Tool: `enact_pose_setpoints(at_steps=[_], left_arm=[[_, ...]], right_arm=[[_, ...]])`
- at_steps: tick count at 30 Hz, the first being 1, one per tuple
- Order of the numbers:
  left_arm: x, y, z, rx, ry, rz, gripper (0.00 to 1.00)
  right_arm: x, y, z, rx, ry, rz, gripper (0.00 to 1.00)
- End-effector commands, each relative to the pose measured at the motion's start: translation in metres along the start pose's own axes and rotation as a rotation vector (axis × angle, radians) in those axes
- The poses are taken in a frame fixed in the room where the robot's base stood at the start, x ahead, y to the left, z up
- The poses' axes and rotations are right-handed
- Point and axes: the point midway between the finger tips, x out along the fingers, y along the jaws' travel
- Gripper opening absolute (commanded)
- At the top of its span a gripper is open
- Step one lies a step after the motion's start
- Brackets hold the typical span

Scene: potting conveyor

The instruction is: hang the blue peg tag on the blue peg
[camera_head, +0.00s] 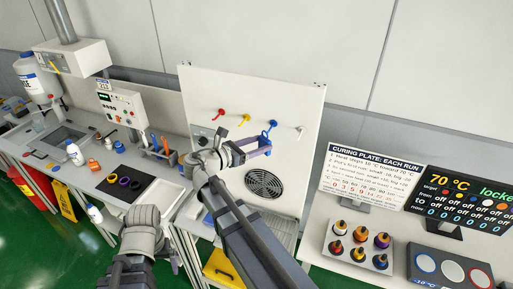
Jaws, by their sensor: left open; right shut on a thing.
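The blue peg (273,123) sticks out of the upright white panel, between the yellow peg and the white peg. My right gripper (266,145) is in front of the panel, just below the blue peg. It is shut on a small blue piece (266,134), which looks like the blue peg tag. The tag appears close against the blue peg; I cannot tell whether it is around the peg or only in front of it. My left gripper (147,226) is low at the left, away from the panel, open, with its fingers hard to make out.
A red peg (221,112), a yellow peg (245,118) and a white peg (299,131) share the panel (300,105). A round fan grille (263,184) is below. A dark mat (126,183) with rings lies on the left bench. A rack of bottles (345,264) stands right.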

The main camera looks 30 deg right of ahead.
Motion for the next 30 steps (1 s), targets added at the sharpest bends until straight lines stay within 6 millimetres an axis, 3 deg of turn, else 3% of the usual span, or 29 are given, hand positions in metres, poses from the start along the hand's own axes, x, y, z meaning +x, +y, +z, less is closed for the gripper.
enact_pose_setpoints(at_steps=[30], left_arm=[[0.011, 0.001, -0.001, -0.001, 0.000, 0.000, 0.92]], right_arm=[[0.045, 0.025, -0.004, 0.000, -0.003, -0.001, 0.00]])
